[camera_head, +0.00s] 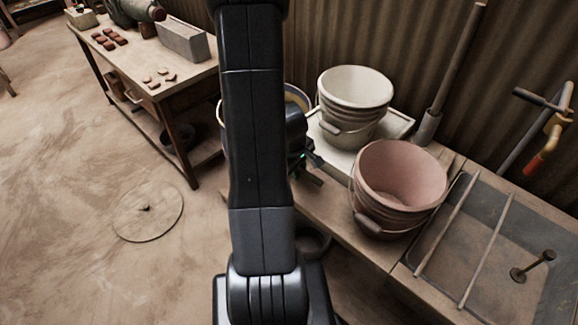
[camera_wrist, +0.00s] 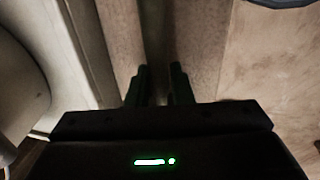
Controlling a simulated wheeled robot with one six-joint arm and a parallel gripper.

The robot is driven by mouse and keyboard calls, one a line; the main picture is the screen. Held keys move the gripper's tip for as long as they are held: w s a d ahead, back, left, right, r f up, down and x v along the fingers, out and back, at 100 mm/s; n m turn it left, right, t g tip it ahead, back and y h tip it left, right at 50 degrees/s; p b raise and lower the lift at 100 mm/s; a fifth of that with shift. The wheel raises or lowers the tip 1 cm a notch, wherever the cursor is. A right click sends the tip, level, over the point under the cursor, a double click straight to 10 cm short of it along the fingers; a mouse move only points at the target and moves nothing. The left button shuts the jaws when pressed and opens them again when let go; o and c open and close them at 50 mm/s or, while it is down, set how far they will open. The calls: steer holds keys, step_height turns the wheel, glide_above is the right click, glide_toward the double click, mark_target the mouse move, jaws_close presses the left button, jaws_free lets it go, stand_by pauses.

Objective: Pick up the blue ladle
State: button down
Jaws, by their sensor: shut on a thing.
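My gripper (camera_head: 311,160) is over the front edge of the bench, left of the pink bucket (camera_head: 402,181). In the wrist view its two dark fingers (camera_wrist: 160,84) point away from me, with a narrow gap between them. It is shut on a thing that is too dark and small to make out. I cannot pick out the blue ladle clearly in either view.
A cream bucket (camera_head: 352,88) stands on a pale board behind the pink bucket. A grey basin (camera_head: 470,255) with two bars is at the right. A wooden table (camera_head: 185,85) with small tiles stands at the left. A round disc (camera_head: 148,211) lies on the open floor.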

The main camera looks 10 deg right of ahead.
step_height(320, 180, up, 10)
steer(key=shift+p, duration=1.05)
steer(key=shift+w, duration=0.1)
